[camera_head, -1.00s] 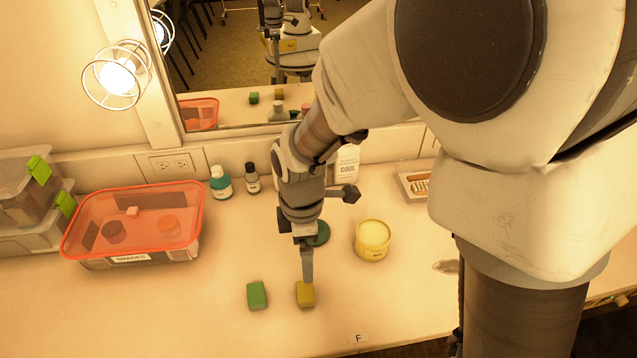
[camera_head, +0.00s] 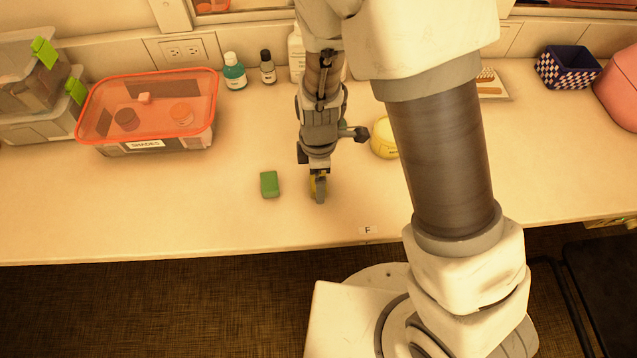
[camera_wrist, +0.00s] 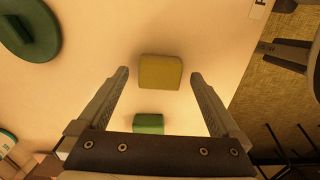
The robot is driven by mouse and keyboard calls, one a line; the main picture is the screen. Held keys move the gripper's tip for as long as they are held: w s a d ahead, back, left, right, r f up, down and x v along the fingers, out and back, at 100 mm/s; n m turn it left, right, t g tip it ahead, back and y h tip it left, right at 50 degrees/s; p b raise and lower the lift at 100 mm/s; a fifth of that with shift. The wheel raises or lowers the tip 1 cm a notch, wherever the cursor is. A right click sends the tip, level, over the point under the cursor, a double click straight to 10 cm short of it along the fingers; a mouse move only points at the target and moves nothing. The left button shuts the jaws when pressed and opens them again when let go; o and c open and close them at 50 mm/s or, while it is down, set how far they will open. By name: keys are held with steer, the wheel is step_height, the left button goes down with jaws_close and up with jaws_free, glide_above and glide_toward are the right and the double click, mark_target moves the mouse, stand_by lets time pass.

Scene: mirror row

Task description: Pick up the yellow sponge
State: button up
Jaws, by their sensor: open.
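The yellow sponge (camera_wrist: 161,71) is a small block on the counter. In the wrist view it lies between the two fingertips of my gripper (camera_wrist: 160,75), with a gap on each side. In the head view my gripper (camera_head: 319,196) points down over the yellow sponge (camera_head: 312,184) and hides most of it. The gripper is open, and nothing is held. I cannot tell the exact height of the fingertips over the counter.
A similar green block (camera_head: 269,184) lies left of the gripper; it also shows in the wrist view (camera_wrist: 148,121). A yellow tub (camera_head: 383,140) stands behind right. A red-lidded box (camera_head: 150,105) and bottles (camera_head: 234,72) stand farther back. The counter's front edge is near.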

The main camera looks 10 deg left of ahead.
steer(key=shift+f, duration=0.2)
steer(key=c, duration=1.3)
steer(key=shift+r, duration=0.45)
steer(key=r, duration=0.2)
steer(key=r+p, duration=0.1)
steer(key=r, duration=0.1)
steer(key=shift+d, duration=0.25)
steer(key=d+r, duration=0.2)
steer(key=d, duration=0.1)
steer(key=s+d+r, duration=0.1)
steer(key=d+r, duration=0.1)
steer(key=d, duration=0.2)
steer(key=s+d+r, duration=0.1)
steer(key=d+r, duration=0.1)
steer(key=d, duration=0.2)
